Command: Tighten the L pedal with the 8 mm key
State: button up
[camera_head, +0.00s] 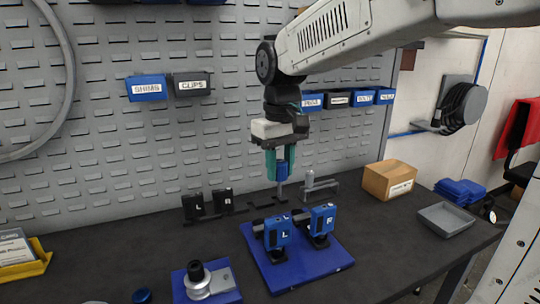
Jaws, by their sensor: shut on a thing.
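My gripper (280,172) is shut on a blue-handled key (282,171) and holds it upright, its grey shaft pointing down. No size marking on the key is readable. The blue L pedal (277,233) stands on the left of a blue board (308,267), with the letter L on its face. The key is above and behind the L pedal in this view, apart from its blue body. I cannot tell whether the key's tip touches anything. A blue R pedal (322,220) stands to the right on the same board.
Two black blocks marked L (194,207) and R (223,202) stand behind left. A small rack (323,187) holds a grey-handled tool (309,179). A cardboard box (388,181) and grey tray (446,219) are right. A blue fixture (222,284) is front left. The pegboard rises behind.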

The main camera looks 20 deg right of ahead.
aim_at(280, 195)
jog(key=shift+w+a+f, duration=0.1)
jog(key=shift+w+f, duration=0.15)
jog(key=shift+w, duration=0.05)
jog(key=shift+f, duration=2.65)
jog(key=shift+s+f, duration=0.1)
jog(key=shift+f, duration=0.4)
jog(key=o, duration=0.4)
jog(key=shift+c, duration=0.2)
grip_shut()
jog(key=n, duration=0.6)
jog(key=shift+f, duration=0.1)
jog(key=shift+n, duration=0.4)
